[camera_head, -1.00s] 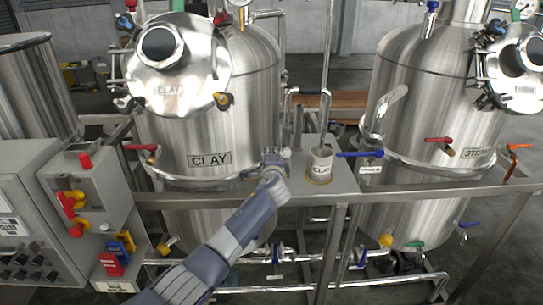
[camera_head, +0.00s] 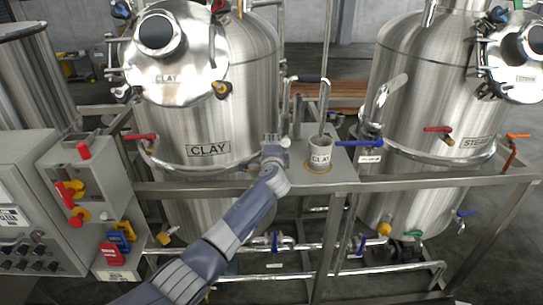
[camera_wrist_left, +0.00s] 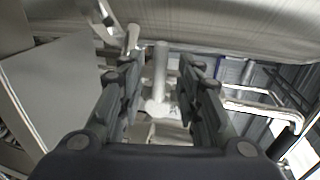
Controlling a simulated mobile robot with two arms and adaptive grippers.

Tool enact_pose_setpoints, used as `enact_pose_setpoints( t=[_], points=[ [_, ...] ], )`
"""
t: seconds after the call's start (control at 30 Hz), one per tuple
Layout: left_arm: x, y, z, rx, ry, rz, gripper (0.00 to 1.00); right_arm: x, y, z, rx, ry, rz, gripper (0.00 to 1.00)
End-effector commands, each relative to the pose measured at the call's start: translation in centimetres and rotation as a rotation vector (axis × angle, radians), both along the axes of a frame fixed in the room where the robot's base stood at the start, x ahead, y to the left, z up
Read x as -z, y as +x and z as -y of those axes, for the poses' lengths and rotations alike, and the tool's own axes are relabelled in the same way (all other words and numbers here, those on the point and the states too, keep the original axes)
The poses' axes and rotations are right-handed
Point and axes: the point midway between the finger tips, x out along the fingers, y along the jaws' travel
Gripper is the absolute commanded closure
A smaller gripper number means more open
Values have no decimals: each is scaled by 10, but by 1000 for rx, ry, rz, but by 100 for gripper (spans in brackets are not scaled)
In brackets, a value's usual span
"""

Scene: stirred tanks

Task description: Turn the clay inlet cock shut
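My left gripper (camera_head: 272,143) is in front of the CLAY tank (camera_head: 205,120), right of its name plate. In the left wrist view its two fingers (camera_wrist_left: 160,100) stand apart, open, with a pale metal stem (camera_wrist_left: 160,75) showing between or beyond them. I cannot tell whether they touch it. I cannot tell for certain which cock is the clay inlet cock. A blue-handled cock (camera_head: 358,143) points left beside the right tank, above a small tag (camera_head: 370,159) too small to read. A red-handled cock (camera_head: 140,136) is on the CLAY tank's left. My right gripper is not in view.
A cup marked CLAY (camera_head: 320,156) stands on the steel shelf (camera_head: 335,178), with a tall thin pipe above it. A bent pipe with a black sleeve (camera_head: 308,79) rises behind. A steel rail (camera_head: 430,187) runs along the front. A control box (camera_head: 85,185) is at left.

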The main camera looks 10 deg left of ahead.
Motion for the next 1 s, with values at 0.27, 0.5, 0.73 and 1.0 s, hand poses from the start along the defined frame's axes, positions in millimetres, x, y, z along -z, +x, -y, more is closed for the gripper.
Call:
enact_pose_setpoints(
  t=[0.27,0.5,0.73,1.0],
  points=[
    [-6,-34,9,1,1,0,67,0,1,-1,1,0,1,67],
    [-13,-68,18,2,-1,-1,67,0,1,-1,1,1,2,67],
    [-18,-93,24,1,1,-1,67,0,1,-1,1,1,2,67],
    [-21,-103,26,0,2,-1,67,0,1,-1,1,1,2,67]
  ],
)
